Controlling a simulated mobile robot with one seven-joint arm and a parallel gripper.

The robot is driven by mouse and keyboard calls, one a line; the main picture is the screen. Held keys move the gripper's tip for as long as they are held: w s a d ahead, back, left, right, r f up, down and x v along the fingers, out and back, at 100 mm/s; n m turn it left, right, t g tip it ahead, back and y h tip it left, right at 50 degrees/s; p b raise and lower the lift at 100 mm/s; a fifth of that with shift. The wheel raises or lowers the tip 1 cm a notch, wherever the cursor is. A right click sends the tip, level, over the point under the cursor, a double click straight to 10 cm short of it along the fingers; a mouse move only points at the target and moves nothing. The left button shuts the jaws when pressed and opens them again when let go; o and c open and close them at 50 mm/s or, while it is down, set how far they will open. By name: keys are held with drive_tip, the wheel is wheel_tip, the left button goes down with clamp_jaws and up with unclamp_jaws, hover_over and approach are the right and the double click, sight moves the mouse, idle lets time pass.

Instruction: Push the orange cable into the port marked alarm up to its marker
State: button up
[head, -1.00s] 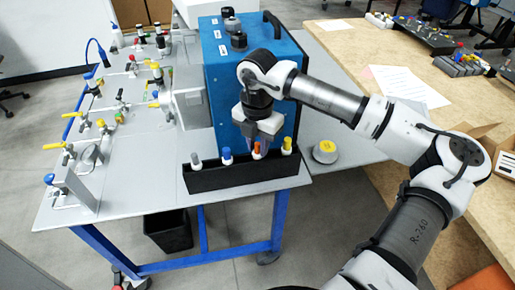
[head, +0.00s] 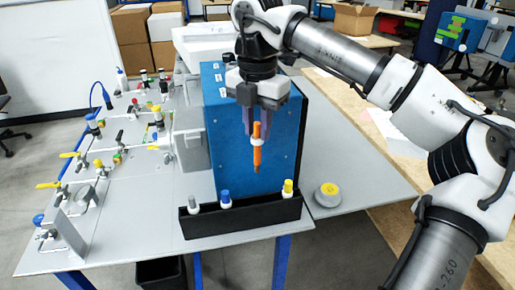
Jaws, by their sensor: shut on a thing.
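My gripper (head: 257,128) is shut on the orange cable (head: 257,160) and holds it upright in the air above the black rack, in front of the blue analyser box (head: 229,150). The cable is a short orange rod with a white band (head: 257,142) around it at the fingertips. Its lower end hangs free, clear of the rack. Small white labels show along the box's upper left edge, too small to read. The port marked alarm cannot be made out. My arm and gripper cover part of the box's top.
The black rack (head: 243,217) at the table's front edge holds a grey plug (head: 194,204), a blue plug (head: 225,199) and a yellow plug (head: 288,188). A yellow-topped grey knob (head: 328,195) stands right of it. Valves and pipework fill the table's left side.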

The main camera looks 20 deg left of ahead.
wheel_tip(320, 180, up, 3)
drive_tip(key=shift+f, duration=0.1)
wheel_tip(320, 180, up, 7)
drive_tip(key=p, duration=0.5)
drive_tip(key=shift+f+p, duration=0.15)
drive_tip(key=shift+p, duration=0.25)
